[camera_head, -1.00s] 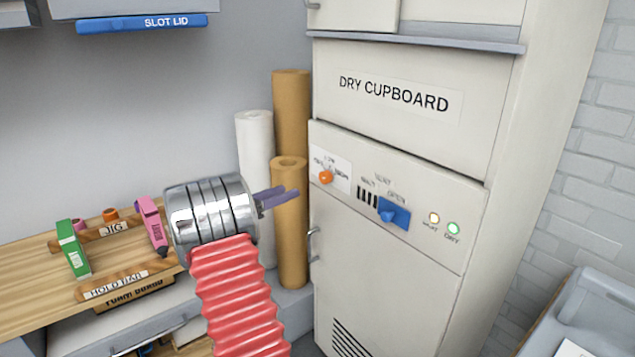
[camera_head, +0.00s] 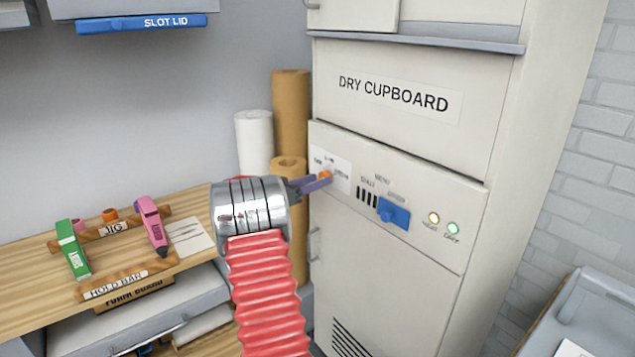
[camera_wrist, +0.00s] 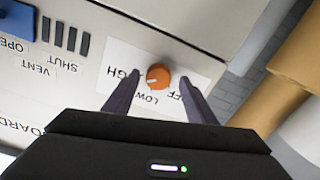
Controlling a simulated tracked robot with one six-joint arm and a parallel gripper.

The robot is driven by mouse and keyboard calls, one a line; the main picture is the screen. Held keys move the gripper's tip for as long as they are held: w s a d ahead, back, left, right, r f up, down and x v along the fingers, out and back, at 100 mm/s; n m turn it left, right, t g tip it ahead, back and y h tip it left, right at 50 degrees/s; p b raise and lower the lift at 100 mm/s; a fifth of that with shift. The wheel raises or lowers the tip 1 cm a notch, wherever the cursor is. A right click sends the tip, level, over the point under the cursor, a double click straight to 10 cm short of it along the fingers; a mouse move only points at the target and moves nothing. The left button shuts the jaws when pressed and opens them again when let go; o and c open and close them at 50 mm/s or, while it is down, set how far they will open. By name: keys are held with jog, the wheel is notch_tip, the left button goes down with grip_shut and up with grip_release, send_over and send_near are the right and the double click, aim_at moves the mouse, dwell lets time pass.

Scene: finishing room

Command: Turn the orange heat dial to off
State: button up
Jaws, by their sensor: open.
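The orange heat dial (camera_head: 326,175) is on a white label plate at the left of the dry cupboard's (camera_head: 394,94) control panel. In the wrist view the dial (camera_wrist: 158,76) shows a pale pointer mark, with LOW, a partly hidden HIGH and a partly hidden OFF around it. The mark points to the left in that view, toward the HIGH lettering. My gripper (camera_head: 318,182) is at the dial in the head view. In the wrist view my gripper (camera_wrist: 156,88) is open, its two fingers on either side of the dial, with gaps visible between them and it.
A blue vent handle (camera_head: 394,213) sticks out right of the dial, beside dark slots. An amber lamp (camera_head: 433,218) and a green lamp (camera_head: 453,228) are further right. Paper rolls (camera_head: 290,115) stand left of the cupboard. A wooden bench (camera_head: 30,265) with pens is at left.

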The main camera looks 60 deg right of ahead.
jog(key=shift+x, duration=0.75)
